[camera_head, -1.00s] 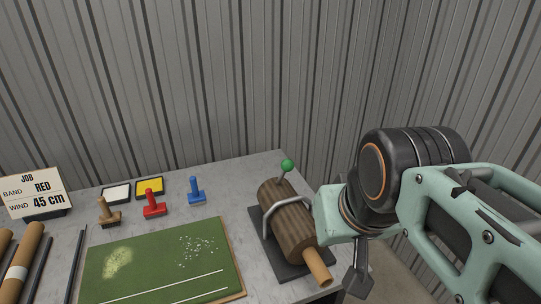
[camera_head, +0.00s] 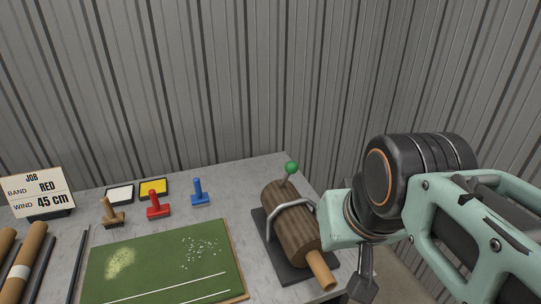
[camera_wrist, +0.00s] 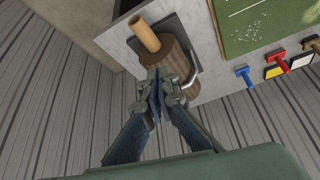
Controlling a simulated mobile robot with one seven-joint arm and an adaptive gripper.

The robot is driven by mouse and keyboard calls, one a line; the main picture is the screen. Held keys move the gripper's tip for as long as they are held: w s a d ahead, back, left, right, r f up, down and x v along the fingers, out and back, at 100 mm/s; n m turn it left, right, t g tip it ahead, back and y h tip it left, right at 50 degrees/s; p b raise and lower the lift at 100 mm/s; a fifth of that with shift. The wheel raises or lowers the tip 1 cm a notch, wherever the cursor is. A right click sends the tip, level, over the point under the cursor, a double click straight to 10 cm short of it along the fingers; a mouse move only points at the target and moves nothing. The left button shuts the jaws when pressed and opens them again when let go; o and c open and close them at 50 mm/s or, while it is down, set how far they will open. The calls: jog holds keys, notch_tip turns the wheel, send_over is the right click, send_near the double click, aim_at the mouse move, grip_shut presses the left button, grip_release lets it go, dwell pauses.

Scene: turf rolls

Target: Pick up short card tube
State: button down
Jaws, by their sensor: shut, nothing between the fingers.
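Tan card tubes (camera_head: 30,257) lie at the far left of the table, cut off by the frame's edge; one has a white band. Another short tan tube (camera_head: 321,269) sticks out of the near end of a brown ridged roller (camera_head: 290,222) at the table's right. In the wrist view this tube end (camera_wrist: 144,35) is beyond my fingertips. My gripper (camera_wrist: 158,82) is shut and empty, with its tips in front of the roller in that view. Contact cannot be told. In the head view my gripper (camera_head: 362,288) is only partly visible beside the table's right edge.
The roller sits on a dark base with a metal bar and a green-knobbed lever (camera_head: 291,168). A green turf board (camera_head: 165,265) fills the middle. Brown, red (camera_head: 158,205) and blue (camera_head: 200,193) stamps, two ink pads and a job sign (camera_head: 37,192) stand behind it.

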aim_at(320, 262)
jog(key=c, duration=2.7)
grip_release()
